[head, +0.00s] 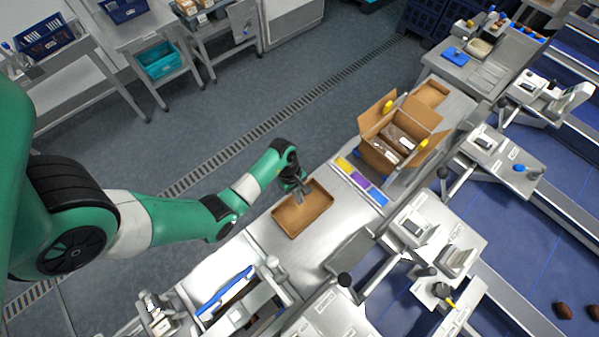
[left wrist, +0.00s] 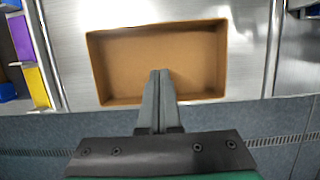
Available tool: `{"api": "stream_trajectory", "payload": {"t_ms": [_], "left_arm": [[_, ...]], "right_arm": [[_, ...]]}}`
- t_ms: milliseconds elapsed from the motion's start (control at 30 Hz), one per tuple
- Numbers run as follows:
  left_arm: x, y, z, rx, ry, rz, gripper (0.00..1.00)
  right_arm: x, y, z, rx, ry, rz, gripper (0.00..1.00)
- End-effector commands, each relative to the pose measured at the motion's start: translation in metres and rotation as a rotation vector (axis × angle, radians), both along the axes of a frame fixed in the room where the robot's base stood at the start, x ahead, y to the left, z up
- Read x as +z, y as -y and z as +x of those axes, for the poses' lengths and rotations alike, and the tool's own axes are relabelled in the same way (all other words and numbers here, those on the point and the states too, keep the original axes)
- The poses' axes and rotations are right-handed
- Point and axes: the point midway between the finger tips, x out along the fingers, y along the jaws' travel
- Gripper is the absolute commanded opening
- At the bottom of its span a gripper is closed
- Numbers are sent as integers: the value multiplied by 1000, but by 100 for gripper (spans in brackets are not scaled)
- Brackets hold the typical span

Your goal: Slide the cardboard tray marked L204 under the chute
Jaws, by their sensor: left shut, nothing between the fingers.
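An empty brown cardboard tray (head: 318,212) lies on the steel table in the head view. In the left wrist view the same tray (left wrist: 112,68) lies below my left gripper (left wrist: 160,74). No L204 mark can be read on it. My left gripper (head: 299,199) is shut and empty, with its fingertips over the tray's inside near the side closest to the gripper. I cannot tell whether the fingers touch the tray. A steel chute plate (head: 350,250) appears to stand at the table's edge, right of the tray. My right gripper is not in view.
An open cardboard box (head: 425,112) with dark packs stands farther up the table. A strip of purple, yellow and blue blocks (head: 360,180) lies between it and the tray. A blue-edged bin (head: 226,290) stands at the lower left. Bare steel surrounds the tray.

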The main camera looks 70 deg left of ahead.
Motion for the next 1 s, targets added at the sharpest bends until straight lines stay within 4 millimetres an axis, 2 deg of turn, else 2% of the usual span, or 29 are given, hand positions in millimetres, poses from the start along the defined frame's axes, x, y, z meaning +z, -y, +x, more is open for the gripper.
{"api": "stream_trajectory", "payload": {"t_ms": [33,233,400,500,867,1000], "left_arm": [[-15,4,0,-1,-4,-1,0],[-57,15,5,-2,-2,-1,0],[-51,40,16,-6,2,1,0],[-51,48,19,-3,1,0,0],[-51,51,21,0,1,0,0],[-49,52,20,15,1,0,0]], "right_arm": [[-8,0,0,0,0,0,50],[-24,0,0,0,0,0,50],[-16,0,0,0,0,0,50],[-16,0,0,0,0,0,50],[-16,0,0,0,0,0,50],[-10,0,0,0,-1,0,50]]}}
